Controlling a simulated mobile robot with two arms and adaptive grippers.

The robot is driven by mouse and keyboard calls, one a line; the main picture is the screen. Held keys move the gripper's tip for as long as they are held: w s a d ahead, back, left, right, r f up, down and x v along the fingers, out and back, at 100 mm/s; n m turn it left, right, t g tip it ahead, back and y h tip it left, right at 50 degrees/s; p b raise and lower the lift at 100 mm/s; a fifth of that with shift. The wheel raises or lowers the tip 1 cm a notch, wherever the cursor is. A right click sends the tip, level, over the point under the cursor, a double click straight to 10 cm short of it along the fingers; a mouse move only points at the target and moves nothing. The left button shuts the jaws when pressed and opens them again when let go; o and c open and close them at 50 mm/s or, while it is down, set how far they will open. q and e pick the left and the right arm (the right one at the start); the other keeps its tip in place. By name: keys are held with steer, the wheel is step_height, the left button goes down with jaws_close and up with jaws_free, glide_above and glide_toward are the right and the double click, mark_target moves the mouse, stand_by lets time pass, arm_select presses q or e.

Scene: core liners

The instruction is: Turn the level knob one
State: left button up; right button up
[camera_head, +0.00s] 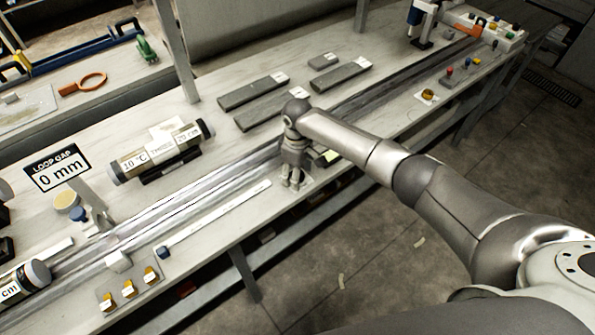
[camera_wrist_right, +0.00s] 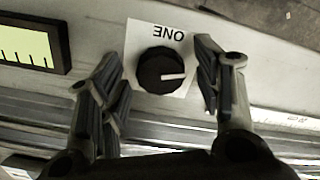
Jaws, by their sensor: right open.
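In the right wrist view, a round black knob (camera_wrist_right: 162,70) sits on a white square plate marked ONE (camera_wrist_right: 143,34), which appears upside down. The knob's white pointer line points to the right of the picture. My right gripper (camera_wrist_right: 162,88) is open, with one finger on each side of the knob and a small gap visible on both sides. In the head view, my right gripper (camera_head: 292,183) points down at the front strip of the bench, hiding the knob there. My left gripper is not in view.
A green display with a dark frame (camera_wrist_right: 25,46) lies beside the knob plate. Metal rails (camera_head: 190,195) run along the bench behind the gripper. A sign reads LOOP GAP 0 mm (camera_head: 57,170). A labelled cylinder (camera_head: 160,150) and grey core pieces (camera_head: 252,92) lie further back.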

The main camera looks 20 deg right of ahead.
steer(key=c, duration=1)
steer(key=m+p, duration=0.3)
steer(key=shift+s+a+r, duration=0.1)
steer(key=shift+r, duration=0.1)
steer(key=shift+f+m+p, duration=0.25)
steer(key=shift+m+p, duration=0.3)
steer(key=shift+m, duration=0.45)
steer(key=o, duration=1)
